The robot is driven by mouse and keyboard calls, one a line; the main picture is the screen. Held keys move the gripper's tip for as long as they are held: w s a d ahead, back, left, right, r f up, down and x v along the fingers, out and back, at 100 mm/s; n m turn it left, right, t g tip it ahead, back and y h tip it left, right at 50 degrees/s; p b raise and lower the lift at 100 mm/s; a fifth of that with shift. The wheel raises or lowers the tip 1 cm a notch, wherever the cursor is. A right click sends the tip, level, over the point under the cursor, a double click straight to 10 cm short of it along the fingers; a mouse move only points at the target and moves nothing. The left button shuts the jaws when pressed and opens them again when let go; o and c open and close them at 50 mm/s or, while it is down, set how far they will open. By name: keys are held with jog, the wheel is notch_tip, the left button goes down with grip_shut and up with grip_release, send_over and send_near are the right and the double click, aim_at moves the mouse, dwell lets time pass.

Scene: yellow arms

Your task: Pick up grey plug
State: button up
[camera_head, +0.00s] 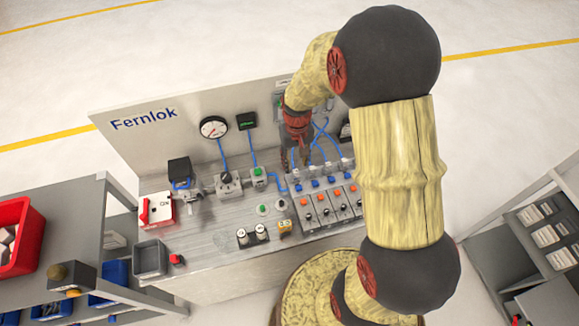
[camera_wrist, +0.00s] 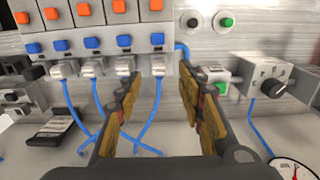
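Several light grey plugs with blue hoses sit in a row on the valve bank in the wrist view. The rightmost grey plug (camera_wrist: 160,64) lies just beyond the gap between my fingers; others include a plug (camera_wrist: 124,65) beyond my left fingertip and a plug (camera_wrist: 65,70) at the far left. I cannot tell which one the task means. My gripper (camera_wrist: 160,80) is open, with a finger on either side of the gap and nothing held. In the head view my gripper (camera_head: 293,158) hangs beside the left end of the valve bank, and the plugs are small and partly hidden.
The valve bank (camera_head: 322,210) carries orange and blue buttons. The back panel (camera_head: 180,105) rises behind.

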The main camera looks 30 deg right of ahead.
aim_at(296, 172)
notch_tip(296, 172, down, 8)
jog(key=shift+w+d+r+b, duration=0.1)
jog(key=shift+r+b, duration=0.15)
jog(key=shift+b, duration=0.05)
grip_shut()
dwell(0.6)
